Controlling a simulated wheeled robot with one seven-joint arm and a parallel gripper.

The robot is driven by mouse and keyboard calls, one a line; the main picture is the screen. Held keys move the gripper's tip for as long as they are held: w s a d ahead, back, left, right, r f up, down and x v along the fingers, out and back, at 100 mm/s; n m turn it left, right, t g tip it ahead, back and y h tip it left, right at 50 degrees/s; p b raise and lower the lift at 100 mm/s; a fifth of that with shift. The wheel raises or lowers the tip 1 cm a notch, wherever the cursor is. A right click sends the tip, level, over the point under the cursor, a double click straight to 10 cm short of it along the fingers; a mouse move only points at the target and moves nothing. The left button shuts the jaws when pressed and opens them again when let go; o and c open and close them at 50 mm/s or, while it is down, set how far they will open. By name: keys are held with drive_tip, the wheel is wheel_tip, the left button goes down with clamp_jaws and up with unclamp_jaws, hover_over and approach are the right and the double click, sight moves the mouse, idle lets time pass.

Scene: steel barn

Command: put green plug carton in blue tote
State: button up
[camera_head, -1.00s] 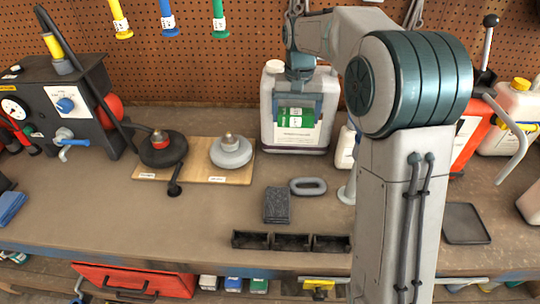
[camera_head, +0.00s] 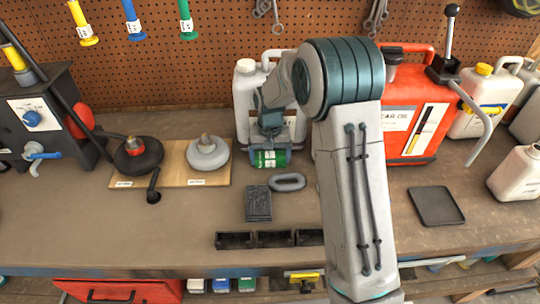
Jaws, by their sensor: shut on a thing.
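The green plug carton (camera_head: 264,161) is green with a white patch. My gripper (camera_head: 270,155) is shut on it, with a finger at each side. It is low in front of the white jug at the back of the bench. I cannot tell whether the carton touches the bench top. My arm covers part of the view to the right of it. I make out no blue tote in this view.
A grey ring (camera_head: 288,182), a dark block (camera_head: 258,203) and a black divided tray (camera_head: 234,240) lie in front of the carton. The white jug (camera_head: 243,98) stands behind. A red can (camera_head: 412,122) and a flat black tray (camera_head: 437,206) are right. The left front bench is clear.

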drive_tip(key=shift+f, duration=0.15)
drive_tip(key=o, duration=0.8)
drive_tip(key=shift+r, duration=0.2)
